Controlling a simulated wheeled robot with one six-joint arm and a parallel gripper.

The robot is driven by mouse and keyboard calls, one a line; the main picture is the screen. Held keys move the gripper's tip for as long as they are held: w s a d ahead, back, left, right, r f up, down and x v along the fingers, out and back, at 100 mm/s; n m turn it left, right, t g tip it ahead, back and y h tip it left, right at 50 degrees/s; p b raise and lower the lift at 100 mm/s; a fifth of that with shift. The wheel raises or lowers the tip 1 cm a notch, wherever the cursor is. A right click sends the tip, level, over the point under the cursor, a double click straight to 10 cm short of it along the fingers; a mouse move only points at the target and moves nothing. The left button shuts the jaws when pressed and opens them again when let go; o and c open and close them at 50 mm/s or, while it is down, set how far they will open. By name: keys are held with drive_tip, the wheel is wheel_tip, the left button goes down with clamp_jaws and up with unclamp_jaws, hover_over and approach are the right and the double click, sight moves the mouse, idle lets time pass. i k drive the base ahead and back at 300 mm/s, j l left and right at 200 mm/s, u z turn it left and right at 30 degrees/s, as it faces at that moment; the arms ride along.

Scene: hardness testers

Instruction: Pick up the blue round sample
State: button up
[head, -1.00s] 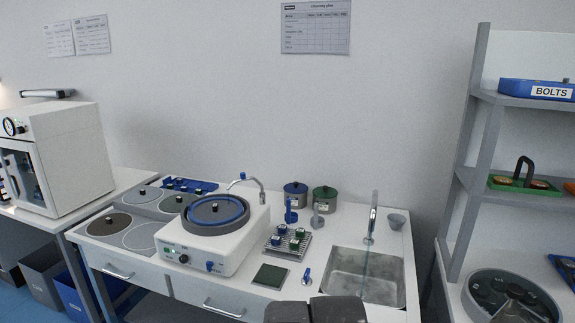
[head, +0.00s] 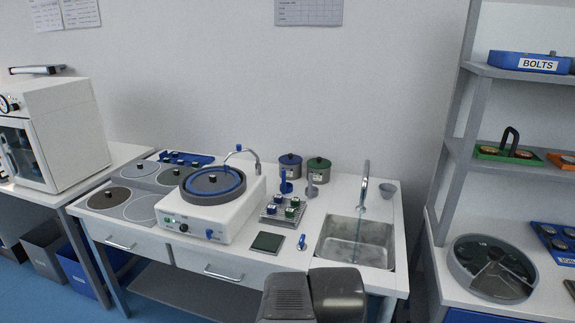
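Several small round samples stand on a grey rack (head: 268,219) on the bench, right of the polishing machine. Two look blue: a rear blue sample (head: 279,198) and a front-left blue sample (head: 271,209). A green sample (head: 289,213) stands at the front right of them, and another one is behind it. They are small here, so their exact shapes are hard to tell. Dark grey parts of my arm show at the bottom edge, in front of the bench. My gripper's fingers are not visible.
The polishing machine (head: 211,214) stands left of the rack. A dark green pad (head: 267,242) lies in front. A sink (head: 357,241) with a tap is to the right. Shelving is at far right.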

sight(278, 199)
drive_tip(key=i+j, duration=0.65)
drive_tip(key=i, duration=0.3)
drive_tip(key=i+j, duration=0.35)
drive_tip(key=i, duration=0.1)
